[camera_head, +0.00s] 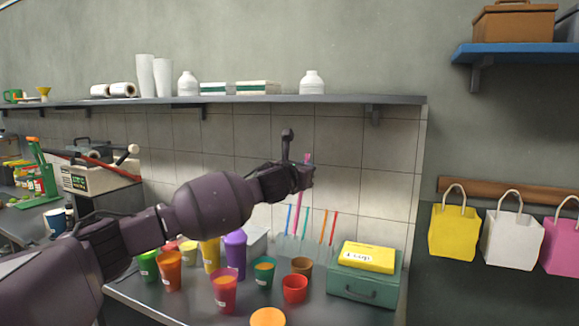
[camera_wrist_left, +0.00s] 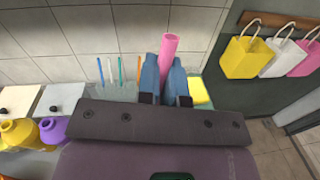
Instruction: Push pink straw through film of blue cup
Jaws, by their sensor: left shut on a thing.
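My left gripper (camera_head: 308,178) is shut on the pink straw (camera_head: 298,208), raised above the counter in front of the tiled wall. The straw hangs down below the fingers, and a short end shows above them. In the left wrist view the pink straw (camera_wrist_left: 168,50) stands up between the two blue fingertips (camera_wrist_left: 165,80). A dark blue cup (camera_head: 57,223) with a pale label is at the far left behind my arm, partly hidden; its top is too small to read. My right gripper is not in view.
Other straws (camera_head: 322,228) stand in a clear holder behind the cups. A green box (camera_head: 365,287) carries a yellow box (camera_head: 367,257). A shelf (camera_head: 230,99) runs above.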

